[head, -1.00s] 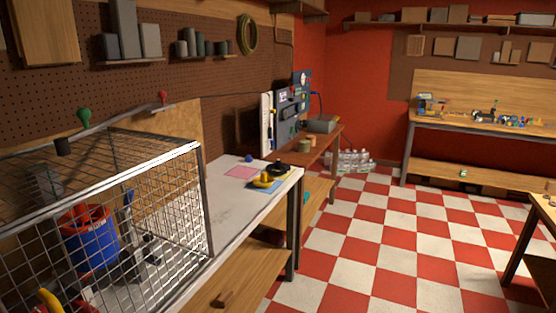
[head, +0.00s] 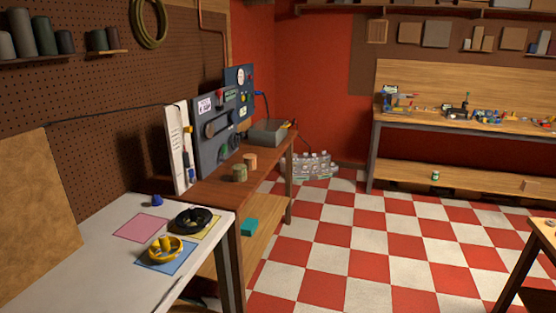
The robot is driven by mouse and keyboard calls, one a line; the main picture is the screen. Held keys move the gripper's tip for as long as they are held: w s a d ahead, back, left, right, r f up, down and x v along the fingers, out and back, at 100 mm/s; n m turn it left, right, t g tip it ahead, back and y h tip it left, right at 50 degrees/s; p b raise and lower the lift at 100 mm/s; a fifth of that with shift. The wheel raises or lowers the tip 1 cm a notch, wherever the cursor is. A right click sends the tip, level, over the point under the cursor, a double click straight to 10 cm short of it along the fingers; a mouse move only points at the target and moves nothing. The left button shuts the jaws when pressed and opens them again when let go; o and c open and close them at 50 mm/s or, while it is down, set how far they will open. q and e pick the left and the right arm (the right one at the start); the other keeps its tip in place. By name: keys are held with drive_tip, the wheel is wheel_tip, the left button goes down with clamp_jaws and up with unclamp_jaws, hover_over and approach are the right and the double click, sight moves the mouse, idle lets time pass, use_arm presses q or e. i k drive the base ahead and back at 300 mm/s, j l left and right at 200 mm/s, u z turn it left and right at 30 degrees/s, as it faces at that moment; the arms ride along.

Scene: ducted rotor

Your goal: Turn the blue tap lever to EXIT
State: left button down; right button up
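Neither of my grippers is in view. I cannot make out a blue tap lever for certain, and no EXIT label is readable. A small blue part (head: 261,93) sticks out at the right edge of a dark blue panel (head: 231,78), with a dark line hanging from it. That panel bears a round white dial and small coloured parts. A grey panel (head: 205,150) with labels, a red-topped part and dark round parts stands nearer, on the brown bench (head: 214,185).
A white table (head: 85,255) in front holds a yellow ring-shaped object (head: 166,249), a black ring-shaped object (head: 194,219) and a small blue object (head: 157,200). A grey box (head: 268,133) sits on the brown bench. Bottles (head: 310,167) stand beyond. The checkered floor (head: 350,235) is open.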

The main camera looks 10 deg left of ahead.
sight(191, 174)
drive_tip(key=i+l+u, duration=0.1)
drive_tip(key=i+u, duration=0.25)
drive_tip(key=i, duration=0.2)
drive_tip(key=i+l+u, duration=0.35)
drive_tip(key=i, duration=0.15)
drive_tip(key=i+l+u, duration=0.35)
drive_tip(key=i, duration=0.15)
drive_tip(key=i+j, duration=0.05)
